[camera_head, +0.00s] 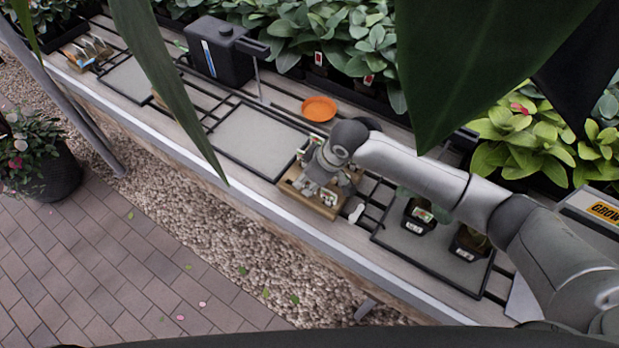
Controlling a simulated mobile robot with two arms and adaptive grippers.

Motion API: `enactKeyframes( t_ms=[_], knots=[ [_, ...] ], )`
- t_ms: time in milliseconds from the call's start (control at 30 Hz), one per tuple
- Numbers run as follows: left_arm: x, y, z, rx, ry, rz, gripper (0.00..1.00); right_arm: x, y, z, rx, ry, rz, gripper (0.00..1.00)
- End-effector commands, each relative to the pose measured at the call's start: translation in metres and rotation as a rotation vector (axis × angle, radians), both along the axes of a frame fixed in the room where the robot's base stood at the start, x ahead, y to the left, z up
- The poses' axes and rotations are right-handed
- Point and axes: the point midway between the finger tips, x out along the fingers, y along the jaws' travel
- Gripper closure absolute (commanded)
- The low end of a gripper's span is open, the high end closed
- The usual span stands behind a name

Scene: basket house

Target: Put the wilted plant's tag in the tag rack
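My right gripper (318,182) reaches in from the right and hangs over a wooden rack (327,213) on the bench. The gripper hides much of the rack, and several small pale pieces show around it. I cannot tell whether its fingers are open or hold a tag. A small white piece (355,210) shows at the rack's right end. Two small black pots with white labels, one (417,216) nearer the rack and one (468,243) farther right, stand on a grey mat. My arm partly covers their plants, so I cannot tell which is wilted. My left gripper is out of view.
A grey mat (255,140) left of the rack is bare. An orange dish (319,108) and a black can with a spout (218,52) stand behind. Seed packets (86,50) sit far left. Large leaves hang close to the camera. Leafy plants line the back.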

Motion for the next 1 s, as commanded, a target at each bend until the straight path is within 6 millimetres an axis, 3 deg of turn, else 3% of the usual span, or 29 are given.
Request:
enactKeyframes(
  t_ms=[233, 367, 800, 1000],
  knots=[
    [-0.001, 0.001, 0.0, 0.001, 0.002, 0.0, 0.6, 0.0, -0.001, 0.002, 0.001, -0.001, 0.0, 0.7],
    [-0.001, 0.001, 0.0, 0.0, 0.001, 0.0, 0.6, -0.002, -0.004, 0.012, 0.001, -0.002, 0.0, 0.7],
    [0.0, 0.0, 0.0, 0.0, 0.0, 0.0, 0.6, -0.02, -0.031, 0.089, 0.0, -0.003, 0.0, 0.7],
    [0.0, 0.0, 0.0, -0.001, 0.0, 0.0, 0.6, -0.025, -0.037, 0.108, 0.0, 0.0, 0.001, 0.7]
  ],
)
